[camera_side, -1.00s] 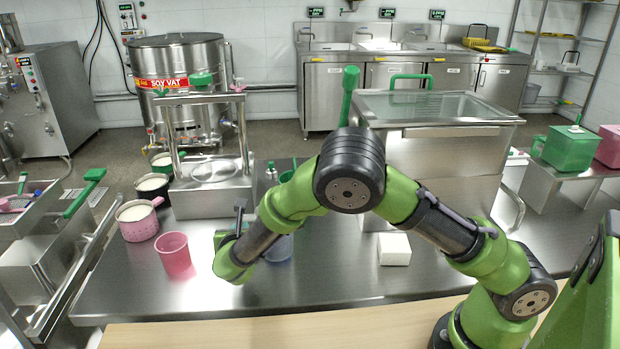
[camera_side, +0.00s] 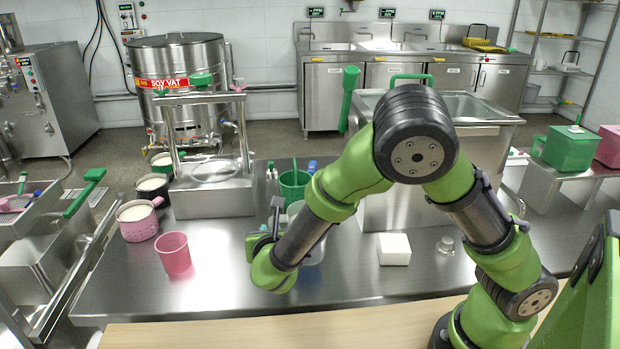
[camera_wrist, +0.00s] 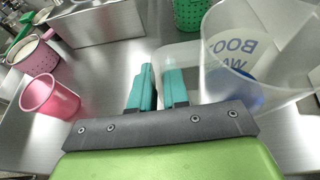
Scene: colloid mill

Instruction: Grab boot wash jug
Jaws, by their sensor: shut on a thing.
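The boot wash jug (camera_wrist: 238,58) is clear and has printed lettering in the wrist view, with blue at its bottom. In the side view the jug (camera_side: 314,252) is mostly hidden behind my arm, showing as a pale bluish shape. My gripper (camera_wrist: 158,88) has teal fingers with a narrow gap, shut on a clear part of the jug at its left side. In the side view my gripper (camera_side: 272,222) is left of the jug, partly hidden by my wrist. I cannot tell whether the jug touches the table.
A pink cup (camera_side: 174,254) and a pink pot of white liquid (camera_side: 137,222) stand to the left. A green perforated basket (camera_side: 294,186) stands behind the jug. A white block (camera_side: 394,249) and a small clear item (camera_side: 446,245) lie right. The front steel tabletop (camera_side: 215,290) is clear.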

